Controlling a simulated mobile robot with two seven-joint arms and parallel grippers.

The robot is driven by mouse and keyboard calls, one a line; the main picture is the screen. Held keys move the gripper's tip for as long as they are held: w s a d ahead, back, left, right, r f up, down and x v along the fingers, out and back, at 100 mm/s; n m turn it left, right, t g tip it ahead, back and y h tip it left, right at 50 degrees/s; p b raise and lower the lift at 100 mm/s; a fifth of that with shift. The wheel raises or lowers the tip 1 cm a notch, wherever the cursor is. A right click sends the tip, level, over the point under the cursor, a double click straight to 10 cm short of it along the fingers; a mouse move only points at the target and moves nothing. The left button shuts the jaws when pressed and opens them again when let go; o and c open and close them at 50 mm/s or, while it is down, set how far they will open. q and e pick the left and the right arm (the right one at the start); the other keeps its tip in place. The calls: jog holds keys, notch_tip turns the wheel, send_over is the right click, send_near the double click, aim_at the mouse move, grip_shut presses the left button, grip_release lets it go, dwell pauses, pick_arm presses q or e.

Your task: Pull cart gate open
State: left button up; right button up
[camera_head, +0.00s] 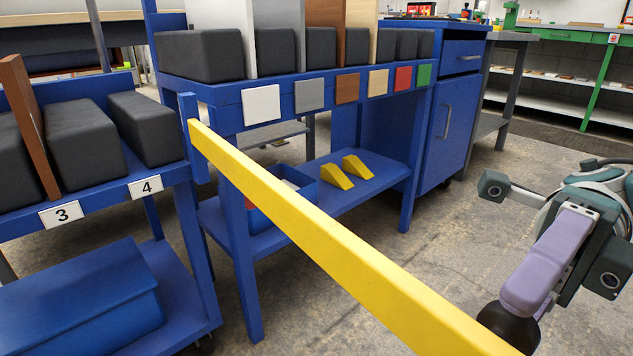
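A long yellow bar (300,217), which looks like the cart gate, runs from a blue upright post (191,140) down to the bottom edge of the picture. Its near end is cut off by that edge. The blue cart (105,193) stands at the left with labels 3 and 4 on its front. At the right is a grey-green and lavender arm part (552,262), seemingly mine. It stands right of the bar, with a dark rounded part close to the bar's near end. I cannot make out its fingertips or whether it touches the bar. My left gripper is not in view.
A blue table (230,95) behind the bar has dark blocks, upright boards and coloured squares. Its lower shelf holds two yellow wedges (336,177) and a blue bin (268,215). A blue cabinet (450,120) stands right of it. Concrete floor (450,225) is clear between bar and cabinet.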

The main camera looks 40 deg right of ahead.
jog(key=d+b, duration=0.1)
jog(key=d, duration=0.4)
jog(key=shift+w+d, duration=0.15)
jog(key=shift+d, duration=0.2)
